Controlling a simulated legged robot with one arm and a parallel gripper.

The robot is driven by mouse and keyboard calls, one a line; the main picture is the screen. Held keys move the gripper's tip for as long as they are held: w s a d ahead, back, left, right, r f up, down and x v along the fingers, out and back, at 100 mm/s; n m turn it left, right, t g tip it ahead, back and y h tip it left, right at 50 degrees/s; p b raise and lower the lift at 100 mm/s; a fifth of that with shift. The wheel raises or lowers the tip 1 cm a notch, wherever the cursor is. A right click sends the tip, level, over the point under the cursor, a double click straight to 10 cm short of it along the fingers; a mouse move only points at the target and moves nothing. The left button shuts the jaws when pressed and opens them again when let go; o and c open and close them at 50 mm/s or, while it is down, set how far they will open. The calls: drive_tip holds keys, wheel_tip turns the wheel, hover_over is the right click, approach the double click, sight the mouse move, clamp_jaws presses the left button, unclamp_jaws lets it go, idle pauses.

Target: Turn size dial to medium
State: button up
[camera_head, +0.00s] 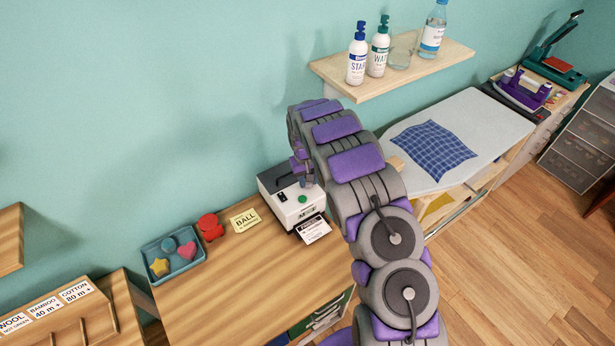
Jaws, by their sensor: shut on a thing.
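A white machine (278,196) with a dark control panel stands on the wooden cabinet top against the wall. A green button (302,199) and a small red mark show on its panel. A printed card (312,229) sticks out of its front. My gripper (305,181) points down onto the back right part of the panel, shut on the size dial. The dial is hidden behind the fingers and arm, so its setting cannot be read.
A yellow BALL card (245,220), a red object (210,228) and a blue tray (173,255) with coloured shapes lie left of the machine. A shelf (392,74) with bottles hangs above. An ironing board (490,125) with blue checked cloth is on the right.

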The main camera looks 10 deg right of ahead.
drive_tip(key=shift+n, duration=0.3)
drive_tip(key=o, duration=1.1)
drive_tip(key=shift+c, duration=0.2)
wheel_tip(320, 180, up, 17)
drive_tip(key=a+p, duration=0.1)
drive_tip(key=shift+r, duration=0.1)
drive_tip(key=shift+s+r, duration=0.1)
